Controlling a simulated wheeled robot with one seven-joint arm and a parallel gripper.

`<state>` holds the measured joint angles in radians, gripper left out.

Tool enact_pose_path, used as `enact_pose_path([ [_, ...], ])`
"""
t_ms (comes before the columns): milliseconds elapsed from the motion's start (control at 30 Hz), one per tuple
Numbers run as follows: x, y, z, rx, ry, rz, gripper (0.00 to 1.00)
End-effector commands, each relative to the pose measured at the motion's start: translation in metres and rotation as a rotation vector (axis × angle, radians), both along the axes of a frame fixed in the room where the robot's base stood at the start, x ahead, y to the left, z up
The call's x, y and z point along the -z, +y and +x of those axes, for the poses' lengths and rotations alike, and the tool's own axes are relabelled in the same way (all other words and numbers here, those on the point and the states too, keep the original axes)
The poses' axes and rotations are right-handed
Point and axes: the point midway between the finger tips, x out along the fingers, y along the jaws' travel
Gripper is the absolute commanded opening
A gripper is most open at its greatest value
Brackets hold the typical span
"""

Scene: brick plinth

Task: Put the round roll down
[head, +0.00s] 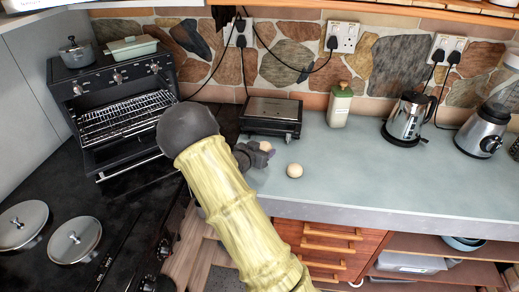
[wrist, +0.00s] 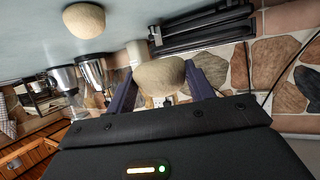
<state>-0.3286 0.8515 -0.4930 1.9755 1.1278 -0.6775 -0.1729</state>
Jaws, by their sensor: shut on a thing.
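A round pale tan roll (wrist: 158,76) is between the two fingers of my gripper (wrist: 160,84) in the wrist view. In the head view this held roll (head: 265,146) shows just past the gripper (head: 264,152), partly hidden by it. My gripper is low over the left part of the grey-blue counter (head: 350,170). I cannot tell whether the held roll touches the counter. A second, similar round roll (head: 294,171) lies on the counter, a little right of and nearer than my gripper. It also shows at the top of the wrist view (wrist: 84,20).
A black grill or toaster (head: 271,117) stands just behind my gripper. A bottle (head: 339,105), a kettle (head: 408,118) and a blender (head: 482,130) stand farther right. An oven (head: 115,95) with its door open is at left. The counter's middle is clear.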

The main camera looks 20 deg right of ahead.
Motion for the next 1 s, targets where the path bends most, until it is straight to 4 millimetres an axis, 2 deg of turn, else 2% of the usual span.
enact_pose_path([
  [267,-0.011,0.005,-0.008,-0.086,0.005,0.000,0.32],
  [467,-0.016,0.027,-0.015,-0.268,0.007,0.002,0.32],
  [667,-0.014,0.072,-0.029,-0.531,0.009,0.005,0.32],
  [900,-0.005,0.145,-0.067,-0.863,0.010,0.007,0.32],
  [1000,-0.003,0.163,-0.080,-0.933,0.005,0.005,0.32],
])
